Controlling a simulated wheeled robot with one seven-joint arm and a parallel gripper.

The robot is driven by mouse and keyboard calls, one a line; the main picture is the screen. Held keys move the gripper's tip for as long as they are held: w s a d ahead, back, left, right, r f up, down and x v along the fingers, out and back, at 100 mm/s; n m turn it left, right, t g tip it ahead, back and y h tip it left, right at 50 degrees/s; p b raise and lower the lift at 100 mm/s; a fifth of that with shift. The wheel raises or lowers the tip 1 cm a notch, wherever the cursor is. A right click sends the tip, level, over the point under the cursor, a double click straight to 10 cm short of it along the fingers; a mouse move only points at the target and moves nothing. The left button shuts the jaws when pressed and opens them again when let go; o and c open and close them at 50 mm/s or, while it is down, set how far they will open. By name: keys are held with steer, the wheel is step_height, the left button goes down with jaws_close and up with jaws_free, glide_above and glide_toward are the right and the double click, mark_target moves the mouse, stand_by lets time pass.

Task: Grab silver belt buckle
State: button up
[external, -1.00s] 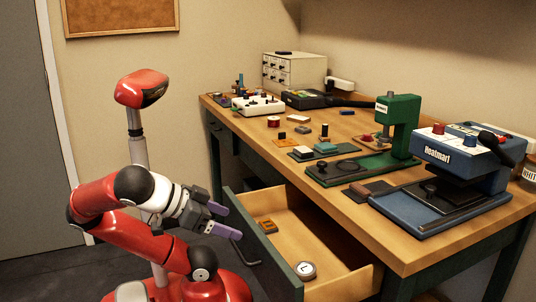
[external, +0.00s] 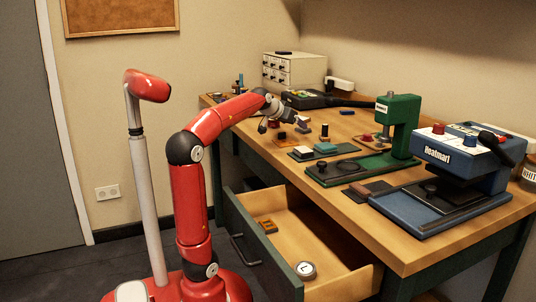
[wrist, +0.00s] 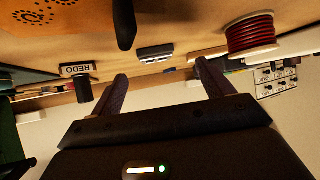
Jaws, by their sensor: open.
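In the external view, a round silver-rimmed piece marked "L" (external: 306,270) lies in the open drawer; I cannot tell for sure whether it is the belt buckle. My gripper (external: 281,124) is over the workbench, well above and behind the drawer. It is open and empty. In the wrist view, my gripper (wrist: 161,72) has its two fingers apart. A small grey block-like piece (wrist: 155,53) shows between and beyond the fingertips; its identity is unclear.
The drawer (external: 345,283) also holds an orange-brown piece (external: 267,226). A red wire spool (wrist: 250,35) and a REDO block (wrist: 77,69) flank the gripper. A green press (external: 402,125) and a blue heat press (external: 455,160) stand on the right of the bench.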

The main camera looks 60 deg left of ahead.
steer(key=x, duration=0.5)
steer(key=shift+w+d+p, duration=0.1)
steer(key=shift+w+p, duration=0.25)
steer(key=shift+w, duration=0.25)
steer(key=c, duration=1.1)
steer(key=shift+o, duration=0.2)
steer(key=shift+r, duration=0.1)
